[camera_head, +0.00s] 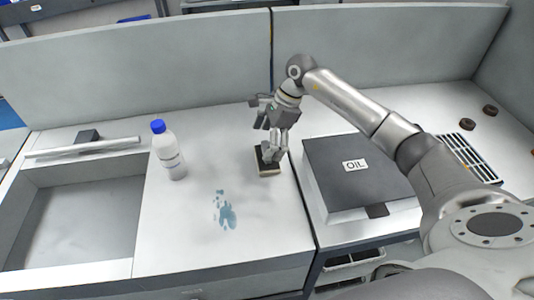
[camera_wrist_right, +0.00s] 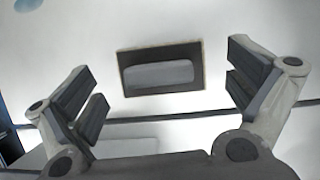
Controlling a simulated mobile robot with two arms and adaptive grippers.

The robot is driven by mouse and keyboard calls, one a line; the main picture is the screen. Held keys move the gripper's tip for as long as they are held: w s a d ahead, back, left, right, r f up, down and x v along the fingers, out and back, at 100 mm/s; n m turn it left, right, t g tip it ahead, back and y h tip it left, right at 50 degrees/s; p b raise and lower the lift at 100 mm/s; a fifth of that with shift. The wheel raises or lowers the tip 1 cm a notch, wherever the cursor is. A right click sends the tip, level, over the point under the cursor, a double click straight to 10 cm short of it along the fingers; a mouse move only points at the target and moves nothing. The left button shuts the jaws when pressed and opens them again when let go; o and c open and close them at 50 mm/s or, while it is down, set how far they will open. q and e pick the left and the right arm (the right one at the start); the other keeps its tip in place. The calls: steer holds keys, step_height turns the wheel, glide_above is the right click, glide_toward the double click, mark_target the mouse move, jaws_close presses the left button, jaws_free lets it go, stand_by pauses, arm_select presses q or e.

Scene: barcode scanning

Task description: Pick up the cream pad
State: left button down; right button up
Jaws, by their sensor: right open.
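The cream pad (camera_head: 268,172) lies on the white worktop, left of the black seam between the counter sections. Its sides are cream and its top is dark. In the right wrist view the pad (camera_wrist_right: 190,84) shows as a dark rectangle with a grey raised grip, toward the top centre. My right gripper (camera_head: 273,150) is just above the pad, pointing down and partly covering it. In the wrist view its fingers (camera_wrist_right: 165,92) are wide open to either side of the pad, with nothing between them held. My left gripper is not in view.
A clear bottle with a blue cap (camera_head: 168,151) stands left of the pad. A blue spill (camera_head: 226,214) marks the worktop in front. A dark-topped box labelled OIL (camera_head: 330,155) is to the right. A sink-like recess (camera_head: 75,222) is far left; a partition (camera_head: 150,85) runs behind.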

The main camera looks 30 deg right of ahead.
steer(key=shift+a+x, duration=0.2)
steer(key=shift+x, duration=0.85)
steer(key=shift+w+f, duration=0.1)
steer(key=shift+f, duration=0.15)
steer(key=shift+c, duration=0.6)
steer(key=shift+r, duration=0.1)
steer(key=c, duration=1.2)
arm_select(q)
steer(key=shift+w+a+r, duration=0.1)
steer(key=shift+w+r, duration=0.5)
arm_select(e)
steer(key=shift+c, duration=0.3)
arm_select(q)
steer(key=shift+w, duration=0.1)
